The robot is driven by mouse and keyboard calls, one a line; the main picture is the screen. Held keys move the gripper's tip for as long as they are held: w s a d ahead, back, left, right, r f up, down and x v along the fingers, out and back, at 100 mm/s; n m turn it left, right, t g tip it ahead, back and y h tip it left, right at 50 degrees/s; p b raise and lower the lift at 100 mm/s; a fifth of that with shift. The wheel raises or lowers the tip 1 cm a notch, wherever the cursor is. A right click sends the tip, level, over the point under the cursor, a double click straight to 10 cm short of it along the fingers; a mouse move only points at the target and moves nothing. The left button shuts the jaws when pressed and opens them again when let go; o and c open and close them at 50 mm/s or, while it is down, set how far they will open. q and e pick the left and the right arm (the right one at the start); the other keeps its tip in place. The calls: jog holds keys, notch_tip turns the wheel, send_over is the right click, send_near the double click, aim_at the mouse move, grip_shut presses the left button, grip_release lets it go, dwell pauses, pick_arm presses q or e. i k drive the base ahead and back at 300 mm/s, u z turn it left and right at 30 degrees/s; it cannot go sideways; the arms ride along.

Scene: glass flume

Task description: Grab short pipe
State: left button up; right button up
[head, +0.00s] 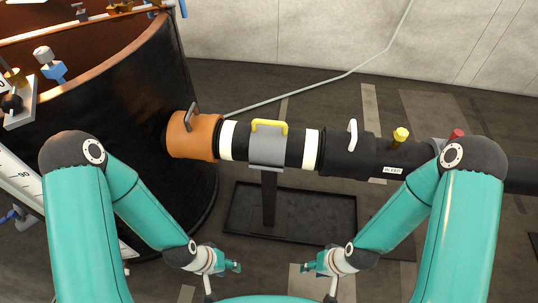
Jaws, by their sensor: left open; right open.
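The short pipe (295,147) appears to be the black section with two white bands, lying level between an orange collar (193,136) and a black coupling (345,155). A grey clamp (267,151) with a yellow handle (269,126) sits around its middle. My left gripper (236,267) and my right gripper (306,268) face each other in the lower middle of the head view. Both are open and empty, below the pipe in the picture and apart from it.
A large dark tank (110,100) stands at left. A post (268,198) rises from a dark tray (315,215) under the pipe. The black coupling has a white handle (352,134). Yellow (401,134) and red (457,134) knobs stand farther right. A thin pale hose (300,90) crosses behind.

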aim_at(260, 141)
jog(key=u, duration=0.7)
jog(key=i, duration=0.7)
jog(key=u, duration=0.1)
